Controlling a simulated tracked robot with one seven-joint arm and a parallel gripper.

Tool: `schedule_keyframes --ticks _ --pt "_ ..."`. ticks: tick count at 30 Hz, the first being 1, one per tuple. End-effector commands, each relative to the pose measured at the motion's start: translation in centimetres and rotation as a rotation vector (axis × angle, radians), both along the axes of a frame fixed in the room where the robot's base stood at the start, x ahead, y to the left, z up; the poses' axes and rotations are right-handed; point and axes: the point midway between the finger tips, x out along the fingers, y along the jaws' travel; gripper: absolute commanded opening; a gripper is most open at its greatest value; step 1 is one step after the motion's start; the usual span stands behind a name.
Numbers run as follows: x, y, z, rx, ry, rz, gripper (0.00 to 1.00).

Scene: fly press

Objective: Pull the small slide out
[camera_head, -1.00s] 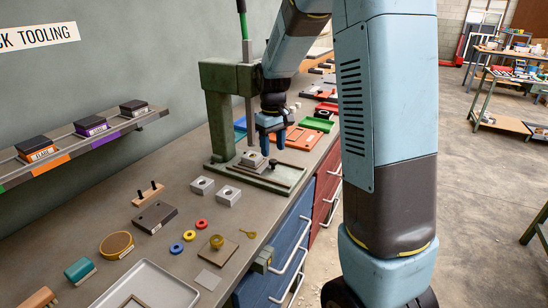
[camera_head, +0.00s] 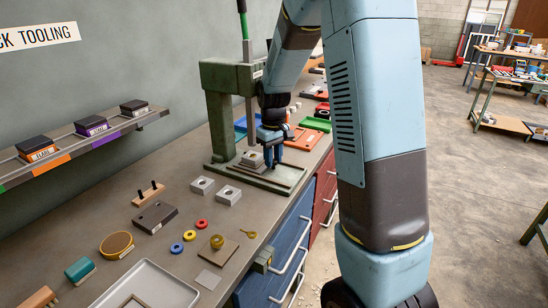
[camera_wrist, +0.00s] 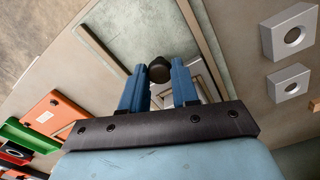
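The fly press (camera_head: 219,108) is a green frame on the bench with a flat bed (camera_head: 291,176). The small slide's round black knob (camera_wrist: 159,70) shows between my fingertips in the wrist view, with the grey slide part (camera_wrist: 200,75) partly hidden behind the right finger. My gripper (camera_head: 273,158) has blue fingers pointing down over the bed, just right of the pale block (camera_head: 252,158) under the ram. The fingers stand apart on either side of the knob, with very little gap. I see no clear grip on it. The wrist view also shows my gripper (camera_wrist: 159,66).
Two grey blocks with holes (camera_head: 202,185) (camera_head: 228,195) sit in front of the press. Red and green trays (camera_head: 315,124) lie behind it. Coloured rings (camera_head: 201,223) and a grey tray (camera_head: 170,275) are nearer. Blue drawers (camera_head: 289,250) have protruding handles.

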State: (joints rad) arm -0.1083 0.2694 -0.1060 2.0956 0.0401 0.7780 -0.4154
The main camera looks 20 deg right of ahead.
Motion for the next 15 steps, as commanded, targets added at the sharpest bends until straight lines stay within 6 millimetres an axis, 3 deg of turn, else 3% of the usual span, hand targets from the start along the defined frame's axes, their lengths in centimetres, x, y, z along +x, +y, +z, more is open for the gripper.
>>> schedule_keyframes --ticks 8,15 --pt "0.01 -0.04 0.02 0.000 0.000 -0.001 0.00" --pt "0.01 -0.06 0.02 0.000 0.000 -0.001 0.00"
